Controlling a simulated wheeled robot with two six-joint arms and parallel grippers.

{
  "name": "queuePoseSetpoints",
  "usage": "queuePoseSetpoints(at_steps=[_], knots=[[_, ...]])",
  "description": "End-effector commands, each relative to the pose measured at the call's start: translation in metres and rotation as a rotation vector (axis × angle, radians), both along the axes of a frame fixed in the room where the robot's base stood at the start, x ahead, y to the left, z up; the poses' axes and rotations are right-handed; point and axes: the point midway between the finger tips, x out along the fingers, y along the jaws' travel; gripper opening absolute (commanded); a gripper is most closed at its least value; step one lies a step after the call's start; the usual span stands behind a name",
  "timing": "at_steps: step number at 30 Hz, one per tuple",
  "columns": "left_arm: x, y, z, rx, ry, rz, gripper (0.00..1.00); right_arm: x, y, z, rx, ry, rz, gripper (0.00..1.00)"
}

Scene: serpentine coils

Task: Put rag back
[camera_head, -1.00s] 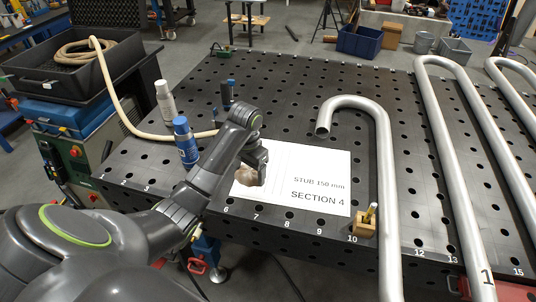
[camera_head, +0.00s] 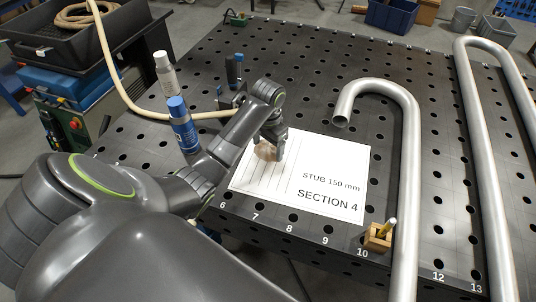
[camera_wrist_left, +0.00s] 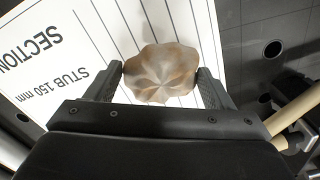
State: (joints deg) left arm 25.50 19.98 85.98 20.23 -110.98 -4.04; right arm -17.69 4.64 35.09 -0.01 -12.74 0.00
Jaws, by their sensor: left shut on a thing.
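The crumpled brownish rag (camera_head: 265,151) is at the tip of my left gripper (camera_head: 272,142), over the left part of the white sheet marked "STUB 150 mm SECTION 4" (camera_head: 331,200). In the left wrist view the rag (camera_wrist_left: 161,73) sits between the two fingers of my left gripper (camera_wrist_left: 160,84), which is shut on it. I cannot tell whether the rag touches the sheet. My right gripper is not in view.
A blue-capped bottle (camera_head: 184,131), a white bottle (camera_head: 165,74) and dark cylinders (camera_head: 232,70) stand left of the sheet on the perforated table (camera_head: 300,62). A bent steel tube (camera_head: 407,170) and a wooden block (camera_head: 377,238) are to its right. A beige hose (camera_head: 112,75) runs at the left.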

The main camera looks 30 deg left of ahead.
Motion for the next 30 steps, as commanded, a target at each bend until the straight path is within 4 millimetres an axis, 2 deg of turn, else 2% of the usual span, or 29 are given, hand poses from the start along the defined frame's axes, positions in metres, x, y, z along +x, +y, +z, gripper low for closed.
queuePoseSetpoints(at_steps=[3, 6, 10, 19, 20, 24, 30], knots=[[-0.001, -0.001, -0.013, -0.002, 0.003, 0.001, 0.54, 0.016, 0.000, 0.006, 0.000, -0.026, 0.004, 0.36], [-0.001, 0.000, -0.028, -0.001, 0.003, 0.000, 0.54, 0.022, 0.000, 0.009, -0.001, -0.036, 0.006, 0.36], [0.000, 0.000, -0.038, 0.000, -0.001, 0.000, 0.54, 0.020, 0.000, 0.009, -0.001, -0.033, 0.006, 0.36], [0.000, 0.000, -0.040, 0.001, 0.000, 0.000, 0.54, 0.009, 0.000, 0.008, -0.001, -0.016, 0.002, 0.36], [0.000, 0.000, -0.040, 0.001, 0.000, 0.000, 0.78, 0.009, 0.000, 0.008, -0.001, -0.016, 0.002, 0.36], [0.000, 0.000, -0.040, 0.001, 0.000, 0.000, 0.96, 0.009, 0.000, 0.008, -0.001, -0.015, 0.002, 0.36], [0.000, 0.000, -0.040, 0.001, -0.001, 0.000, 0.97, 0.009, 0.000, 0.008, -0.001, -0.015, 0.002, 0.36]])
